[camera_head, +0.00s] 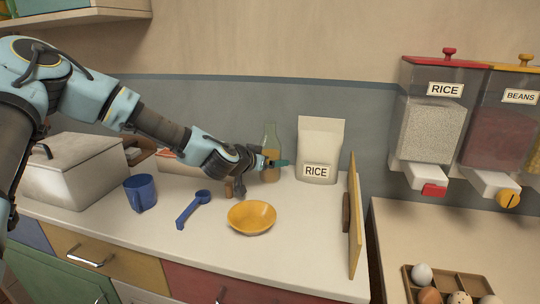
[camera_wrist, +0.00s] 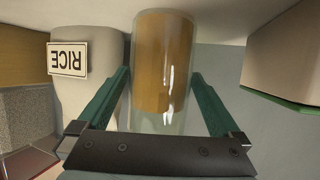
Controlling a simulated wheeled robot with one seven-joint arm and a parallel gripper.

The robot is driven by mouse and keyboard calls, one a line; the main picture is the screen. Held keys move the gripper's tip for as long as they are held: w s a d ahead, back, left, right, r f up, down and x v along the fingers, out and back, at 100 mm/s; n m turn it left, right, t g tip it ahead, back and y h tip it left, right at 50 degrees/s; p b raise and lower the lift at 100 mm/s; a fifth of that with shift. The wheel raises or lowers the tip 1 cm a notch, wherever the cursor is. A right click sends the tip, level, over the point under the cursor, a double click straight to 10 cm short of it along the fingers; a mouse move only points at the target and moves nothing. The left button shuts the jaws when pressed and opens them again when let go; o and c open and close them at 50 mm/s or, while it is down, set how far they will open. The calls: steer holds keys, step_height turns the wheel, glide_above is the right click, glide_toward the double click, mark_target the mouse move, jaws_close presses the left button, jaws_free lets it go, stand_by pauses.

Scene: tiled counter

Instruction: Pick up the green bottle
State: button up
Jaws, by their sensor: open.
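The bottle (camera_head: 270,139) is pale greenish see-through glass with amber contents. It stands upright near the back wall of the counter, left of the rice bag. In the wrist view the bottle (camera_wrist: 163,60) fills the middle, between my two teal fingers. My gripper (camera_head: 277,163) is at the bottle's lower body in the head view and hides part of it. In the wrist view my gripper (camera_wrist: 160,76) is open, with a finger on each side of the bottle and a visible gap at both sides.
The white rice bag (camera_head: 320,140) stands close on the right. A yellow bowl (camera_head: 252,217), blue scoop (camera_head: 190,210) and blue mug (camera_head: 141,193) lie in front and left. A wooden board (camera_head: 355,220) stands at the counter's right edge. A lidded box (camera_head: 75,170) is far left.

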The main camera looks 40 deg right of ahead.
steer(key=shift+c, duration=0.2)
jaws_close()
stand_by(0.6)
